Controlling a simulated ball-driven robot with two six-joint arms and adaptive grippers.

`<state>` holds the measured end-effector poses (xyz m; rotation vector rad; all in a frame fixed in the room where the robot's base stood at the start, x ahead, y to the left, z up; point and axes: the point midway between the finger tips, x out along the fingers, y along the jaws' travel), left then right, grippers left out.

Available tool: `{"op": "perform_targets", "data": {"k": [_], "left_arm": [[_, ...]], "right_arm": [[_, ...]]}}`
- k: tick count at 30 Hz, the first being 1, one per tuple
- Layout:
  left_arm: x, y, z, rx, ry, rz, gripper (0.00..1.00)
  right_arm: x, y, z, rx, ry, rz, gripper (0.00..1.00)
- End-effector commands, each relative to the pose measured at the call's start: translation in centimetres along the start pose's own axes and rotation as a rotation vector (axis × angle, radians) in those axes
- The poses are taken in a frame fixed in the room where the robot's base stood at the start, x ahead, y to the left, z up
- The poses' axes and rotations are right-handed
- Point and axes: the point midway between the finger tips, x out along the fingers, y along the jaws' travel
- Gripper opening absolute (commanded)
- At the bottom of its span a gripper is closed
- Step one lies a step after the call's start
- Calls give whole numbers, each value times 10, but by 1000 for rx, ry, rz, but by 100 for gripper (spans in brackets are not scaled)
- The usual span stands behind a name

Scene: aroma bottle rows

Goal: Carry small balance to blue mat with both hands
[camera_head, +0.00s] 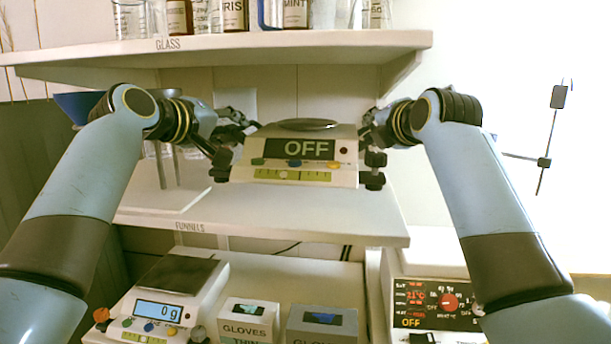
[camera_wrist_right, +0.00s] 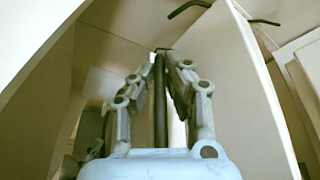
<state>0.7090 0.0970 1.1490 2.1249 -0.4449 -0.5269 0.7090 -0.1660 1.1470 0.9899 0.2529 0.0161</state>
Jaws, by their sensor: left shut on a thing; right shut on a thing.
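The small balance (camera_head: 262,172) is a cream box with a round metal pan on top, a dark display reading OFF and a green level strip. It is held up in front of the middle shelf, nearly level. My left gripper (camera_head: 232,140) is shut on its left side and my right gripper (camera_head: 368,138) is shut on its right side. The right fingers (camera_wrist_right: 165,58) also show in the right wrist view, close together beside a pale panel. I cannot make out a blue mat in either view.
The upper shelf (camera_head: 300,40) with glassware and bottles is above the balance. The middle shelf (camera_head: 300,225) is behind and below it. Lower down are another scale (camera_head: 165,295) reading 0 g, glove boxes (camera_head: 250,318) and a hot plate control panel (camera_head: 435,303). A stand (camera_head: 548,140) is at right.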

Motion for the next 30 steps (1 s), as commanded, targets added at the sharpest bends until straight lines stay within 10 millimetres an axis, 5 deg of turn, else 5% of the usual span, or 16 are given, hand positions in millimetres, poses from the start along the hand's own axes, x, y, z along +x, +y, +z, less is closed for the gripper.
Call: {"op": "perform_targets", "data": {"k": [14, 30], "left_arm": [[-1, -8, 5, 4, 6, -1, 0], [-48, -8, 38, 4, 7, -2, 0]], "right_arm": [[-2, -9, -3, -5, -7, 1, 0], [-55, -21, -20, -5, -7, 0, 0]]}}
